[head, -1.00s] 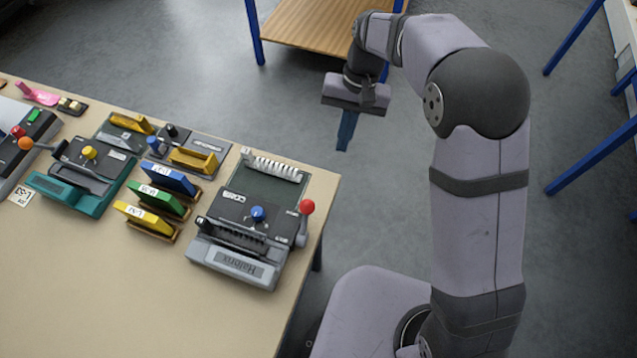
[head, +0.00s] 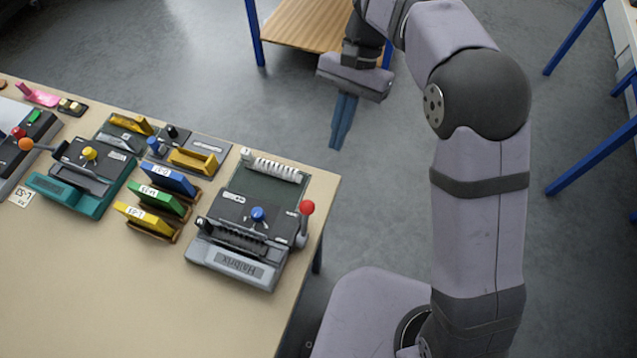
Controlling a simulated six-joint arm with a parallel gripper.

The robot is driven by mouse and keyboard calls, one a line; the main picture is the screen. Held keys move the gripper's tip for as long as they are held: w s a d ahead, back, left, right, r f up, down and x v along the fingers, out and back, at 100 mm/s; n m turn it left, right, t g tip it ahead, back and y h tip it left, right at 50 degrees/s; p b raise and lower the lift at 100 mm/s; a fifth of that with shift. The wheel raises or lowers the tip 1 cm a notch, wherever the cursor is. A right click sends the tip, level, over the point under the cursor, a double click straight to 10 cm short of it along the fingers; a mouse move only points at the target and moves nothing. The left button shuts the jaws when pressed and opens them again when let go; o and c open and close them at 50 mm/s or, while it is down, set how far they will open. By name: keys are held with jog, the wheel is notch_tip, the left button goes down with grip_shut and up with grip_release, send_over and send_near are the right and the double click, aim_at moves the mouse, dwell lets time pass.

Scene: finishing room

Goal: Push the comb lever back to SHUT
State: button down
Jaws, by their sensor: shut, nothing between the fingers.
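A grey binding machine (head: 235,262) labelled "Halbrix" stands near the table's right edge. A short lever with a blue knob (head: 258,214) rises from its dark top. A side lever with a red ball (head: 307,207) stands up at its right side. The markings beside the levers are too small to read, so I cannot tell which one is the comb lever. My gripper (head: 338,145), with blue fingers, is shut and empty. It appears beyond the table's right edge, apart from the machine, its fingers pointing down.
A teal machine (head: 62,193) with a yellow knob (head: 89,153) and an orange-ball lever (head: 26,144) stands at left. Blue (head: 168,179), green (head: 163,199) and yellow (head: 147,219) blocks stand between the machines. The table's front (head: 120,300) is clear. A wooden shelf (head: 305,25) stands behind.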

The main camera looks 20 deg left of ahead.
jog(key=s+a+f+p, duration=0.1)
jog(key=s+f+p, duration=0.3)
jog(key=s+f, duration=0.4)
jog(key=shift+s+a+p, duration=0.15)
jog(key=shift+s+p, duration=0.05)
jog(key=shift+p, duration=0.2)
jog(key=shift+r, duration=0.1)
dwell(0.4)
